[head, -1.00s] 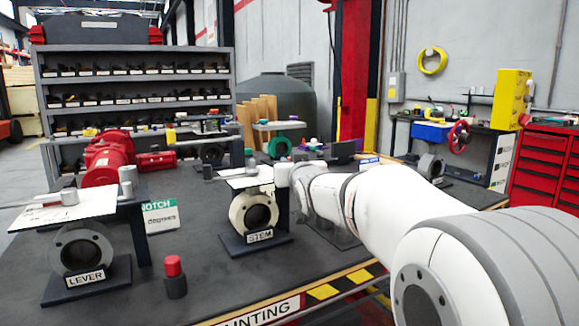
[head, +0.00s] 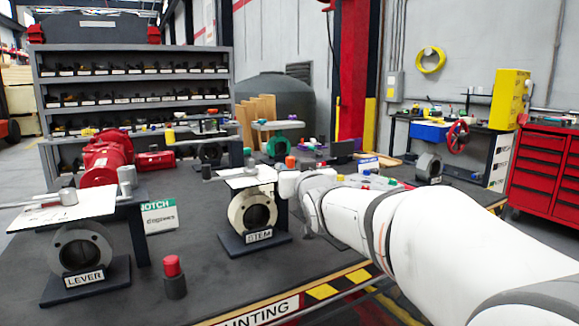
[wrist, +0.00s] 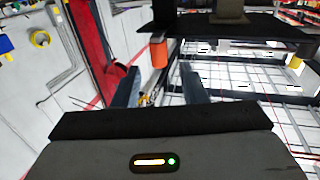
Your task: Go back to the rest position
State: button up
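My gripper (wrist: 159,84) is open in the wrist view, its two dark fingers apart with nothing between them. An orange cylinder (wrist: 159,54) shows beyond the fingertips, under a dark flat part, apart from the fingers. In the head view my white arm reaches in from the lower right, its end beside the STEM valve stand (head: 254,212). The gripper fingers cannot be made out there. An orange cap (head: 290,161) shows just above the arm's end; I cannot tell if it is the same orange piece.
The LEVER stand (head: 82,247) is at the left of the dark table, with a red-capped cylinder (head: 173,277) in front. A shelf rack (head: 135,90) stands behind. A red tool cabinet (head: 546,165) is at the right. The table's front middle is clear.

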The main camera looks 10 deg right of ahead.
jog(key=shift+s, duration=0.75)
jog(key=s+f+g+p, duration=0.3)
jog(key=s+g+p, duration=0.2)
jog(key=s, duration=0.4)
jog(key=s+f+g+p, duration=0.2)
jog(key=s+g+p, duration=0.3)
jog(key=s, duration=0.5)
jog(key=s+f+g+p, duration=0.3)
jog(key=s+g+p, duration=0.2)
jog(key=s+p, duration=0.3)
jog(key=shift+s+f+h+p, duration=0.3)
jog(key=shift+s+f+p, duration=0.1)
jog(key=shift+s, duration=0.75)
